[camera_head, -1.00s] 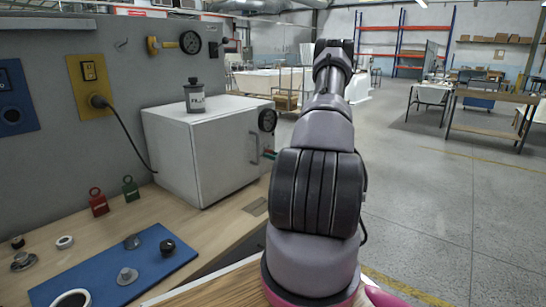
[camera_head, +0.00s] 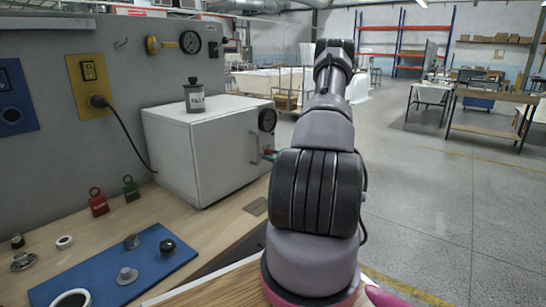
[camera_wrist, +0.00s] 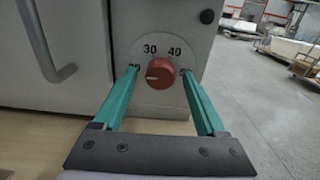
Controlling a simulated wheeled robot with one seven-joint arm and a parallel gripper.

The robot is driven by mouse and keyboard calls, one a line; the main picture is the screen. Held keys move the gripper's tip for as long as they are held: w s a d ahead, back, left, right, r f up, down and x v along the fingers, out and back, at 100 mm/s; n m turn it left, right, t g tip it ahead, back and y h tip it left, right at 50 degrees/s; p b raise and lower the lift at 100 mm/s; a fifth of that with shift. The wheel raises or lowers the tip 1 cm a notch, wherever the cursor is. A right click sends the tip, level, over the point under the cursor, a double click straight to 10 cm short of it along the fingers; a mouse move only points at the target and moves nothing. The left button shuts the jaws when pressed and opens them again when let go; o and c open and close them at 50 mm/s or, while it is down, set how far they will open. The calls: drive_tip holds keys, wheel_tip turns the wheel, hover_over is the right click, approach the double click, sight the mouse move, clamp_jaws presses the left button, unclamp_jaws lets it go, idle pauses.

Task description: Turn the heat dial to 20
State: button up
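The red heat dial (camera_wrist: 160,73) sits on the pale front panel of the white oven-like box (camera_head: 230,158). In the wrist view a pale mark on the dial points to the left. My gripper (camera_wrist: 160,71) is open, with one green finger on each side of the dial and visible gaps between. In the head view my arm hides most of the gripper; a green fingertip shows by the box's right edge.
A canister (camera_head: 195,98) stands on top. Padlocks and a blue mat (camera_head: 120,272) with knobs lie on the wooden bench. Open floor lies to the right.

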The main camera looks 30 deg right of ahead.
drive_tip(key=v, duration=1)
drive_tip(key=shift+s+d, duration=0.15)
drive_tip(key=shift+s, duration=0.2)
